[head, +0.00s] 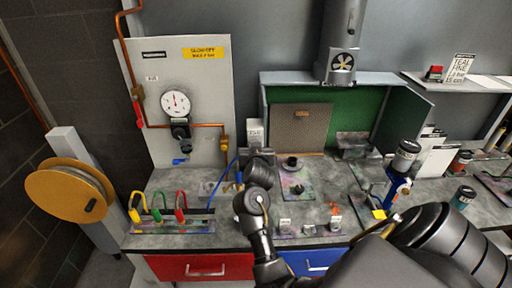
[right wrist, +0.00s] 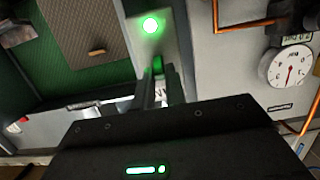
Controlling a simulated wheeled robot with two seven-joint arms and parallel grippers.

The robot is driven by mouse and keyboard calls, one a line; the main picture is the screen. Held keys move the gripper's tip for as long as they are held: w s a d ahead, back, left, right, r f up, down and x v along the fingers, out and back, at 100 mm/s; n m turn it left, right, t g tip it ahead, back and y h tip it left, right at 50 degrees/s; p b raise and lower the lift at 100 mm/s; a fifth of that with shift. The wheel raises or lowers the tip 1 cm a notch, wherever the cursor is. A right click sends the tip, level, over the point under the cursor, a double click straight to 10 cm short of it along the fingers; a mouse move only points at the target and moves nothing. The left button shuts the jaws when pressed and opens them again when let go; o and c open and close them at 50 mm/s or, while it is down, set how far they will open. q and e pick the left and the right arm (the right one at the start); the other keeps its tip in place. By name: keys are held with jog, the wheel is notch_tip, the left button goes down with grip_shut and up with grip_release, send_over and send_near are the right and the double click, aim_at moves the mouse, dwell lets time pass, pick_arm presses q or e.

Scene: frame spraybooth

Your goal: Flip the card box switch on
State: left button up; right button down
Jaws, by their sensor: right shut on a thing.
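The card box (right wrist: 140,45) shows in the right wrist view as a narrow grey panel with a lit green lamp (right wrist: 151,25). In the head view only its pale upper part (head: 254,130) shows, between the gauge board and the green booth. My right gripper (head: 256,156) is at the front of the box and hides its lower part. In the right wrist view the two dark fingers (right wrist: 161,72) are close together at the panel, just beside the lamp. They are shut on the switch, which is mostly hidden between them. My left gripper is not in view.
A gauge board (head: 215,80) with copper pipe stands left of the box. The spray booth (head: 300,100) is to the right. A rack with coloured hooks (head: 170,225) is at the bench's left. Jars and small labelled items crowd the right. A blue hose (head: 222,182) runs near my gripper.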

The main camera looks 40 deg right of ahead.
jog(key=c, duration=1.4)
grip_release()
jog(key=shift+c, duration=0.2)
jog(key=shift+f, duration=0.1)
